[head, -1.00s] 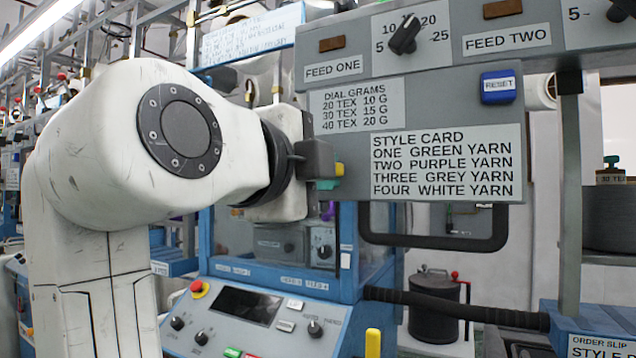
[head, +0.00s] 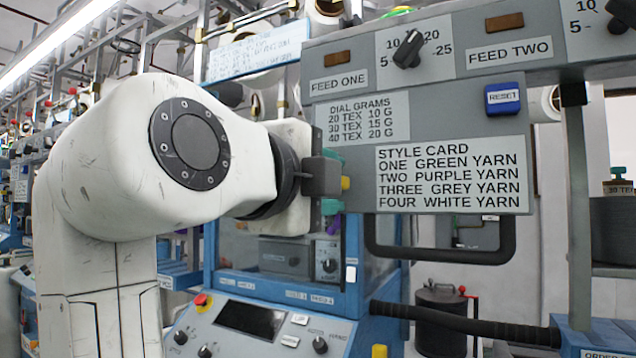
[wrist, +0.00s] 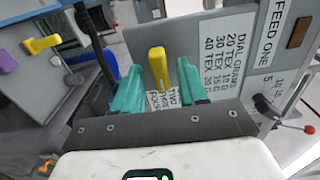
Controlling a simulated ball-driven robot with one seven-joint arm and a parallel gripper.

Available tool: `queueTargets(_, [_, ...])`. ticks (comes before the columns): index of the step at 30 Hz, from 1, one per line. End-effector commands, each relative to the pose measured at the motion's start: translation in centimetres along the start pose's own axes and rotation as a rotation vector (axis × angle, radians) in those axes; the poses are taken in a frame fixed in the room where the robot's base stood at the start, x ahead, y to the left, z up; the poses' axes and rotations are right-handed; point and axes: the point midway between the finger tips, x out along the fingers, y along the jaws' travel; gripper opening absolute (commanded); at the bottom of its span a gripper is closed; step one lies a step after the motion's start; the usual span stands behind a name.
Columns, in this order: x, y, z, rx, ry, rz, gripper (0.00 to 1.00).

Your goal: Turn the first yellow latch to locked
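A yellow latch (wrist: 157,66) stands on a grey panel in the wrist view, with a small white label by its base. My gripper (wrist: 158,88) has two teal fingers, one on each side of this latch; gaps show between the latch and both fingers. A second yellow latch-like piece (wrist: 42,45) lies at upper left in the wrist view. The number on the near latch is not readable.
The grey feed panel (head: 345,165) carries dials, a blue reset button (head: 502,98) and a style card (head: 450,175). A black padded bar (head: 440,255) runs below it. A purple piece (wrist: 8,61) sits at far left in the wrist view. The blue machine's control panel (head: 270,335) is below.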

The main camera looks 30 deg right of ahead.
Motion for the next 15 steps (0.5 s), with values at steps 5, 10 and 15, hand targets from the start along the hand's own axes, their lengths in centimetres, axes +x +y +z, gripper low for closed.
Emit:
queueTargets(5, [0.0,-0.1,0.0,0.0,0.0,-0.001,0.43])
queueTargets(10, [-0.8,0.0,0.1,0.0,-0.003,-0.001,0.43])
queueTargets(15, [-3.5,0.0,0.1,-0.001,-0.005,-0.002,0.43])
